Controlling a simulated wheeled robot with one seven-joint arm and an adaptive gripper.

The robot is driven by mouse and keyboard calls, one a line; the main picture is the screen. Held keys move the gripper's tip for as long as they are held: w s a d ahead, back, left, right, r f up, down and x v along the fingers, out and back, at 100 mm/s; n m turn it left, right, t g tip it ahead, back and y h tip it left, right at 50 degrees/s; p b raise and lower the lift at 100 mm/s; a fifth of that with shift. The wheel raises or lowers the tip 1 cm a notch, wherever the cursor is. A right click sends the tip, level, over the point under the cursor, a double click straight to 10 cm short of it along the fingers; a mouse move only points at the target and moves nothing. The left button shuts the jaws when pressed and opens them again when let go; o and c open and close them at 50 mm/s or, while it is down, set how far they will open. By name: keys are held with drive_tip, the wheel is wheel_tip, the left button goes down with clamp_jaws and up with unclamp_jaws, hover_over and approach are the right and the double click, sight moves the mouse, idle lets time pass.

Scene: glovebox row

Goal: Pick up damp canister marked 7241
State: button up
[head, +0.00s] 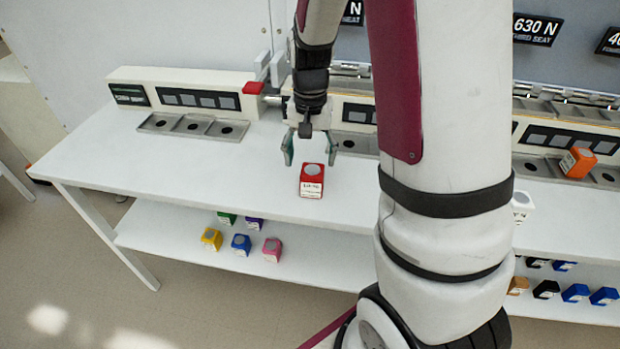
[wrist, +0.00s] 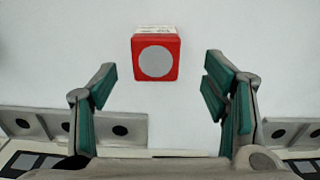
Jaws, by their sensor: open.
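A red canister (head: 311,181) with a grey round top and a white label stands upright on the white bench. Its label is too small for me to read. It also shows from above in the wrist view (wrist: 157,55), ahead of the fingers and roughly between their lines. My gripper (head: 312,152) is open and empty just behind and above the red canister, with green-padded fingers spread apart. The gripper also shows in the wrist view (wrist: 160,90), and nothing is between the pads. I cannot tell which canister is damp or marked 7241.
Grey seat trays (head: 194,127) line the back of the bench. An orange canister (head: 578,162) sits at the right tray and a white one (head: 522,205) stands on the bench. Several coloured canisters, including a yellow one (head: 212,239), stand on the lower shelf (head: 160,237). The bench's left part is clear.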

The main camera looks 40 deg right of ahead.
sight(310, 170)
wheel_tip(310, 170, down, 3)
drive_tip(key=shift+f, duration=0.15)
drive_tip(key=shift+s+d+f, duration=0.1)
drive_tip(key=shift+d+f, duration=0.05)
drive_tip(key=shift+f, duration=1.25)
drive_tip(key=shift+s+d+f, duration=0.1)
drive_tip(key=shift+f, duration=1.25)
drive_tip(key=shift+w, duration=0.1)
drive_tip(key=c, duration=1.3)
drive_tip(key=shift+r, duration=0.1)
